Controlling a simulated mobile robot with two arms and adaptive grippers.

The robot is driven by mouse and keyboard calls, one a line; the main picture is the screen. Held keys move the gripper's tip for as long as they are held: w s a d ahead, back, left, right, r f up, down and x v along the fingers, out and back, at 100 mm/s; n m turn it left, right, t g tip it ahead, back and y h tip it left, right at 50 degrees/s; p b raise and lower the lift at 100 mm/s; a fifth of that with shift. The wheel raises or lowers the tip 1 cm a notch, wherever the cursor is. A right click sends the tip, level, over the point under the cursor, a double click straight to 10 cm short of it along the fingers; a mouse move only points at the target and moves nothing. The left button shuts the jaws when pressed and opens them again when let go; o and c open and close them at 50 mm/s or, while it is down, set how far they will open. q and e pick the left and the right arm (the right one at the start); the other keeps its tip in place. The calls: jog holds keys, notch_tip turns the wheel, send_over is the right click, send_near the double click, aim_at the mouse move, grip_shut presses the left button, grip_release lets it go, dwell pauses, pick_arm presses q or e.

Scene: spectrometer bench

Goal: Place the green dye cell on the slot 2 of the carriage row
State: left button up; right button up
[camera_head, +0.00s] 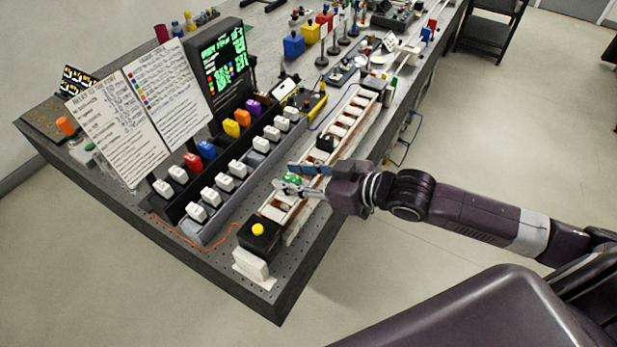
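The green dye cell (293,178) is between the two fingers of my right gripper (287,179), over the near part of the carriage row. The fingers lie on both sides of it; whether they press on it, and whether it rests in a slot, I cannot tell. The carriage row (340,131) is a long brown-edged rail with pale slots, running from near the front of the bench toward the back. My gripper hides part of it, and I cannot read slot numbers. My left gripper is not in view.
A black box with a yellow button (258,231) stands at the row's near end. A dark block (325,143) sits farther along the row. Left of it is a rack (204,233) of white and coloured cells, with printed boards (118,128) and a dark screen (222,62) behind.

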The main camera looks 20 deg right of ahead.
aim_at(295, 179)
jog(key=shift+s+d, duration=0.35)
jog(key=b+v, duration=0.1)
jog(key=v, duration=0.4)
jog(key=shift+s+r, duration=0.1)
jog(key=shift+p+v, duration=1.75)
jog(key=shift+v, duration=1.1)
jog(key=shift+r, duration=0.15)
